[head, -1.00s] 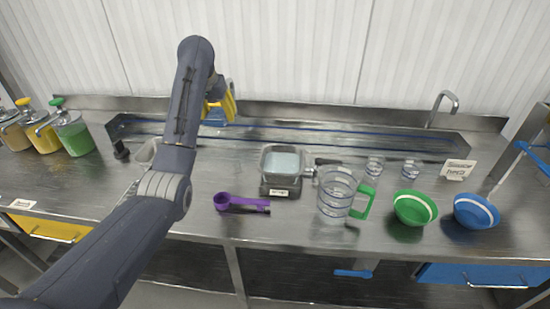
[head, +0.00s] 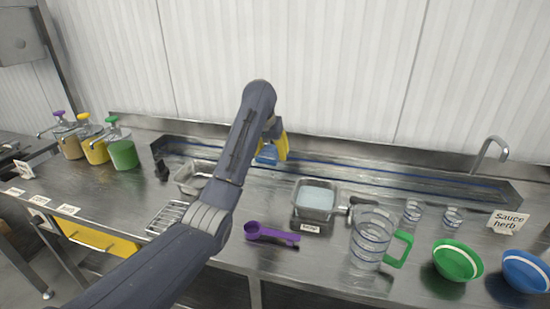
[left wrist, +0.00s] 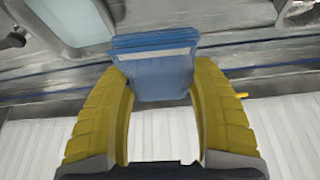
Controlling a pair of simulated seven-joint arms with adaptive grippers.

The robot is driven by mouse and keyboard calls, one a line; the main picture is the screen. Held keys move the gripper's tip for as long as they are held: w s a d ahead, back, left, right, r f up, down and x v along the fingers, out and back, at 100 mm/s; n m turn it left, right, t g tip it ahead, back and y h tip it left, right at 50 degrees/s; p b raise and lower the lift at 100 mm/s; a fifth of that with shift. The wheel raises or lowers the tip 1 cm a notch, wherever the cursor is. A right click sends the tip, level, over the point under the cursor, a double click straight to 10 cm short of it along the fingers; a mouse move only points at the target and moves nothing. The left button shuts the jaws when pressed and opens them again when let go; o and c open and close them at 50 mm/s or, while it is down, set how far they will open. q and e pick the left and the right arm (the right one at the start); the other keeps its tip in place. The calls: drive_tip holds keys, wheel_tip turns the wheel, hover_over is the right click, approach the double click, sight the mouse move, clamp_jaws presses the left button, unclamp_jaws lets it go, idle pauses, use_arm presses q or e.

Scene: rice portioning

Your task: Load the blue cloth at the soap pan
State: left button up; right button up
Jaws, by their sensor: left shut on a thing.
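My left gripper (head: 274,150) has yellow fingers and is shut on a folded blue cloth (head: 266,155). It holds the cloth over the back of the counter, near the long trough. In the left wrist view the cloth (left wrist: 158,75) sits between both fingers. A square metal pan with pale blue liquid (head: 317,198), apparently the soap pan, stands to the right and nearer the front. Its small label is too small to read. Part of this pan also shows at the top left of the left wrist view (left wrist: 84,22). My right gripper is out of view.
A purple scoop (head: 270,234), a clear jug with a green handle (head: 368,242), a green bowl (head: 457,260) and a blue bowl (head: 526,270) stand along the front. Another metal pan (head: 184,180) is left of my arm. Pump jars (head: 122,153) stand at the far left.

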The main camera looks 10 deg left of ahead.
use_arm(q)
drive_tip(key=s+d+f, duration=0.1)
drive_tip(key=d+f, duration=0.2)
drive_tip(key=d, duration=0.5)
drive_tip(key=s+d+f, duration=0.1)
drive_tip(key=d+f, duration=0.2)
drive_tip(key=d, duration=0.5)
drive_tip(key=shift+n, duration=0.4)
drive_tip(key=shift+w+f, duration=0.1)
drive_tip(key=shift+f, duration=4.75)
drive_tip(key=shift+r, duration=0.1)
wheel_tip(320, 180, up, 8)
drive_tip(key=shift+r, duration=2)
